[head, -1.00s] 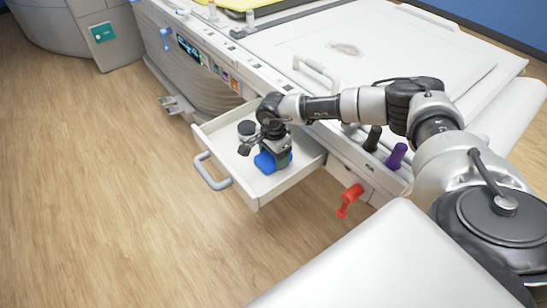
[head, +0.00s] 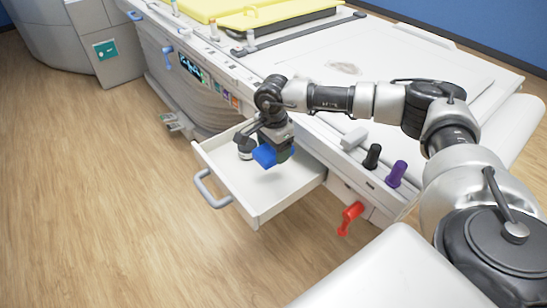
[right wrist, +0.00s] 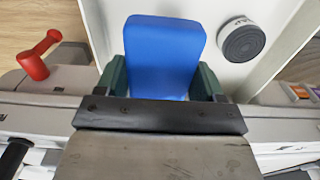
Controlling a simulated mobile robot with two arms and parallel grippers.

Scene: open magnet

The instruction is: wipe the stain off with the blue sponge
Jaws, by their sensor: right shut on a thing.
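The blue sponge (head: 265,155) is held by my right gripper (head: 280,152) above the floor of the open white drawer (head: 262,203). In the right wrist view the sponge (right wrist: 165,52) sits between the two dark green fingers of my right gripper (right wrist: 162,82), which are shut on it. The stain (head: 343,68) is a brownish-grey smudge on the white top surface, behind and to the right of the gripper. My left gripper is not in view.
A small round black-and-white object (right wrist: 243,40) lies in the drawer, beside the sponge. A red handle (head: 350,217), a black knob (head: 372,156) and a purple knob (head: 396,173) stick out right of the drawer. A yellow tray (head: 275,17) is at the back.

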